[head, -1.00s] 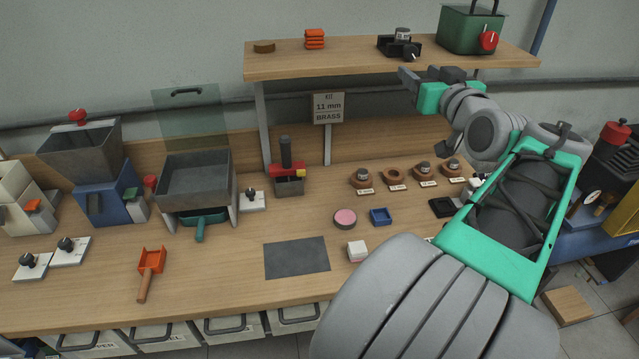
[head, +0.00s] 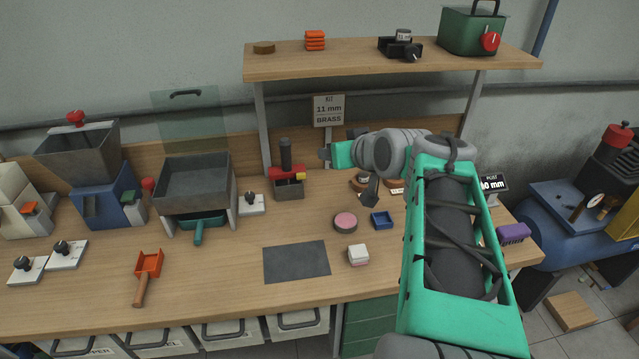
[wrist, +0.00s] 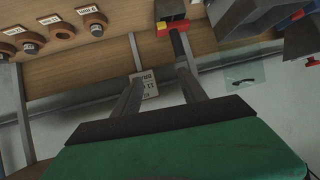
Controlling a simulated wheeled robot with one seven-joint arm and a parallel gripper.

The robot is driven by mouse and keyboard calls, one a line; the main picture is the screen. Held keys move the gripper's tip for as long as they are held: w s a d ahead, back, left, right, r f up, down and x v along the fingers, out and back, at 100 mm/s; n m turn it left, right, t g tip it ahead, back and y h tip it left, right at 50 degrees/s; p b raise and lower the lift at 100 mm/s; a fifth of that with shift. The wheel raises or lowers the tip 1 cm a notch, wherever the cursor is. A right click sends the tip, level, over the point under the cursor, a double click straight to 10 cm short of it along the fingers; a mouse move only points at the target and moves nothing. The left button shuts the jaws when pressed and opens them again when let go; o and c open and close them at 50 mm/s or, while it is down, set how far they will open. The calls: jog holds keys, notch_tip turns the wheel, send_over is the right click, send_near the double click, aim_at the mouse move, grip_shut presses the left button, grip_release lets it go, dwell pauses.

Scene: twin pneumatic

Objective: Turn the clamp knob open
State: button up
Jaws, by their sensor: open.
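A small black fixture (head: 385,46) sits on the raised shelf, with a grey labelled cylinder (head: 403,35) standing in it and a black knob (head: 411,56) on its front; this looks like the clamp and its knob. The wrist view does not show it. My gripper (head: 325,153) is below the shelf and left of the fixture, in front of the kit sign, pointing left. It is apart from the knob. In the wrist view its two fingers (wrist: 157,58) are spread with nothing held between them.
The kit sign (head: 329,109) and the red-and-black press (head: 287,178) are close to my gripper. The shelf (head: 350,63) overhangs it. A green box (head: 472,32) with a red knob stands right of the fixture. Ring-shaped parts (wrist: 95,20) sit on the bench.

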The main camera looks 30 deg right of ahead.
aim_at(413, 53)
jog(key=s+a+f+g, duration=0.1)
jog(key=a+f+g, duration=0.1)
jog(key=a+f, duration=0.3)
jog(key=shift+s+a+f+n+y, duration=0.15)
jog(key=shift+s+n+y, duration=0.15)
jog(key=shift+s, duration=0.05)
jog(key=s+d+r+m+h, duration=0.15)
jog(key=s+d, duration=0.25)
jog(key=d, duration=0.4)
jog(key=s+d+m+h+b, duration=0.1)
jog(key=s+d+m+h, duration=0.15)
jog(key=d, duration=0.55)
jog(key=s+d+r+m+h, duration=0.15)
jog(key=s+d, duration=0.25)
jog(key=d, duration=0.5)
jog(key=w+a+r+n+t, duration=0.2)
jog(key=w+r+t, duration=0.2)
jog(key=r, duration=0.6)
jog(key=w+a+r+n+t, duration=0.1)
jog(key=w+r+n+t, duration=0.2)
jog(key=r, duration=0.7)
jog(key=shift+m+t+y, duration=0.35)
jog(key=shift+m+t, duration=0.05)
jog(key=shift+m, duration=0.35)
jog(key=p+x, duration=0.2)
jog(key=x, duration=0.5)
jog(key=shift+w+d, duration=0.15)
jog(key=shift+w, duration=0.1)
